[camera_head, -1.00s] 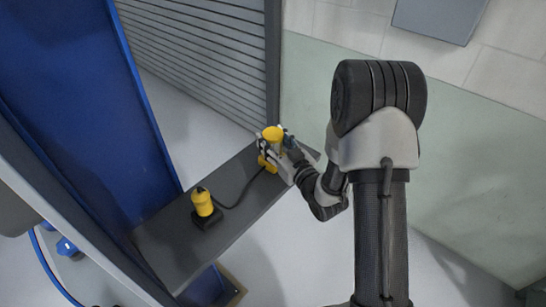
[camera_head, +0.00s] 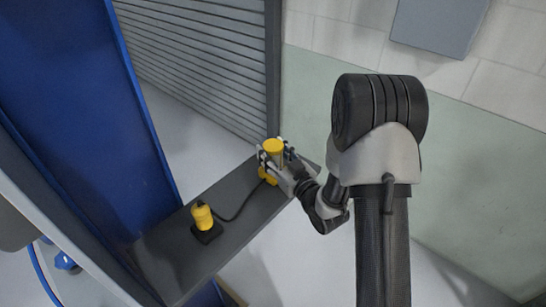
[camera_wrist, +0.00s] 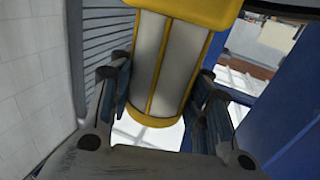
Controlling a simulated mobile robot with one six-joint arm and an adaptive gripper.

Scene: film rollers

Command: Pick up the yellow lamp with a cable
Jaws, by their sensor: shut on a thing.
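The yellow lamp (camera_head: 273,147) stands near the far end of a dark grey shelf, with a yellow top and a pale body. A dark cable (camera_head: 240,210) runs from it along the shelf to a yellow piece on a black base (camera_head: 203,218). My gripper (camera_head: 270,160) is around the lamp from the right and shut on it. In the wrist view the lamp (camera_wrist: 172,60) shows its yellow frame and pale panels between the two fingers of my gripper (camera_wrist: 160,95). I cannot tell whether the lamp's bottom touches the shelf.
A slatted grey shutter (camera_head: 205,65) stands behind. Open floor lies to the right.

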